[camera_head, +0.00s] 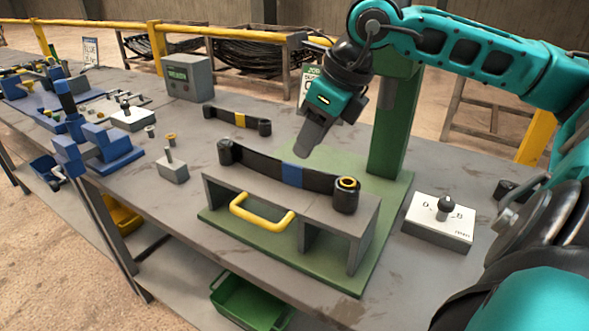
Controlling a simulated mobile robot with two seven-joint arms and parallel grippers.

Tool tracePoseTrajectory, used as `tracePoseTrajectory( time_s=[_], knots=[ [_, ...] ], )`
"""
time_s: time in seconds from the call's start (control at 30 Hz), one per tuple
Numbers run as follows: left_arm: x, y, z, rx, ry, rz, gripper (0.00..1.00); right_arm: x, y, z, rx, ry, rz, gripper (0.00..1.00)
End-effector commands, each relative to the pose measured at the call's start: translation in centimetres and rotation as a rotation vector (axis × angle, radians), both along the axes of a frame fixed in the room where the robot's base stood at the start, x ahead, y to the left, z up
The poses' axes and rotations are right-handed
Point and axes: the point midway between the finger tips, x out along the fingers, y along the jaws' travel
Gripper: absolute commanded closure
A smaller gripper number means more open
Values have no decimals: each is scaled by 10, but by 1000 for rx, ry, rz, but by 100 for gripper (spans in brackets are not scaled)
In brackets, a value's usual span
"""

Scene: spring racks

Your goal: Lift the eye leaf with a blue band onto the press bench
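The eye leaf with a blue band (292,175) is a dark, slightly bowed strip with a rolled eye at each end. It appears to rest on top of the grey press bench (235,190), lying along it, with its brass-lined right eye near the bench's right end. The bench has a yellow handle on its front and stands on a green base plate. My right gripper (311,142) hangs just above and behind the leaf, apart from it, with no leaf in it. Its fingers overlap from this side, so their opening is unclear. My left gripper is out of view.
A yellow-banded leaf (240,120) lies behind on the table. A green column (390,130) rises behind the press bench. A white control box with a knob (438,219) stands to the right. Blue fixtures (108,148) and a grey post block (172,170) stand left. A green bin (245,300) sits below.

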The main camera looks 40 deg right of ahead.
Motion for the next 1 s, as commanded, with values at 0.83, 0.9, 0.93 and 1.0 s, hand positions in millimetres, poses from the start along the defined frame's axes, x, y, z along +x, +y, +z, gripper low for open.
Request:
tracePoseTrajectory(
  time_s=[0.83, 0.9, 0.93, 1.0],
  knots=[
    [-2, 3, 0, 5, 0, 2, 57, 23, 5, -50, -2, 6, -1, 63],
    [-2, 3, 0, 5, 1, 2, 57, 26, 5, -55, -1, 5, 0, 63],
    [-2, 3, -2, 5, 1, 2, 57, 27, 6, -59, -2, 6, 0, 63],
    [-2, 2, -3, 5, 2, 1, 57, 29, 6, -65, 0, 4, -1, 63]
  ],
)
